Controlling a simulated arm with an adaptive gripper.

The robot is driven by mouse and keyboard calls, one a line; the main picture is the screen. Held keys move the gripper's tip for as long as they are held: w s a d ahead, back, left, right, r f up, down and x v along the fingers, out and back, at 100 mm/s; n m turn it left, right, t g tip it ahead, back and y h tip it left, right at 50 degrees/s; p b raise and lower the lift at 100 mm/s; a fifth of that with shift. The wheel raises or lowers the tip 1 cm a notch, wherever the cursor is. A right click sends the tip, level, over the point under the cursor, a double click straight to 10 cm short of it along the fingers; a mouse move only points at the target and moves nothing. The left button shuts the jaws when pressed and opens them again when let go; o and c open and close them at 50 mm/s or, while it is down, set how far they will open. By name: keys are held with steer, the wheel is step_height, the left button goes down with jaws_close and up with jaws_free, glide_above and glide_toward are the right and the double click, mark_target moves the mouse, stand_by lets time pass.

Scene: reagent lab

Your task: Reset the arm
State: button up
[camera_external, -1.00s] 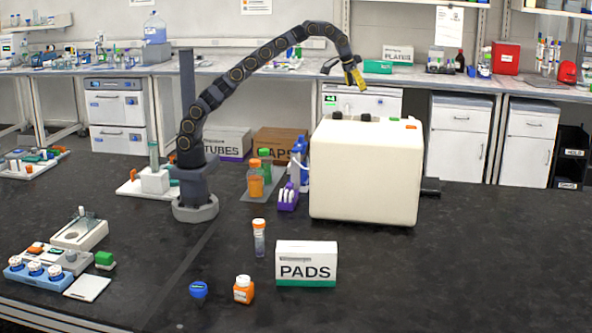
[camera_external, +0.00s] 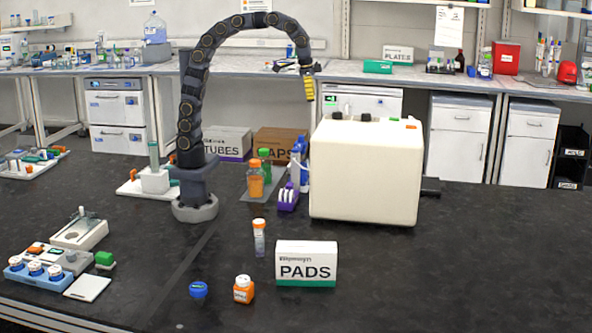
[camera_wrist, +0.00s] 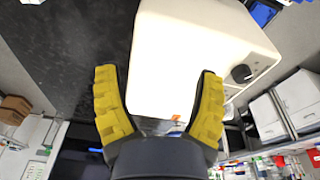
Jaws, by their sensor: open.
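My gripper (camera_external: 309,88) hangs at the end of my arched arm, pointing down, in the external view. It is above and just left of the top left corner of the large cream machine (camera_external: 365,175), apart from it. In the wrist view my two yellow fingers (camera_wrist: 158,100) are spread wide with nothing held between them. The cream machine (camera_wrist: 190,60) shows beyond and between the fingers.
Bottles, one orange (camera_external: 255,182), and a purple rack (camera_external: 288,197) stand left of the machine. A PADS box (camera_external: 306,262), an orange-capped tube (camera_external: 259,240) and a small orange bottle (camera_external: 243,290) stand in front. The right side of the black bench (camera_external: 500,255) is clear.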

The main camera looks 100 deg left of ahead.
steer(key=s+d+f+g, duration=0.1)
steer(key=s+d+f, duration=0.1)
steer(key=s, duration=0.7)
steer(key=s+d+f+m+g, duration=0.1)
steer(key=s+d+f, duration=0.1)
steer(key=s+f, duration=0.3)
steer(key=s+d+f+g, duration=0.1)
steer(key=s+d+f, duration=0.1)
steer(key=s, duration=1.2)
steer(key=shift+f+m+g, duration=0.3)
steer(key=shift+f+m, duration=0.1)
steer(key=shift+f, duration=0.25)
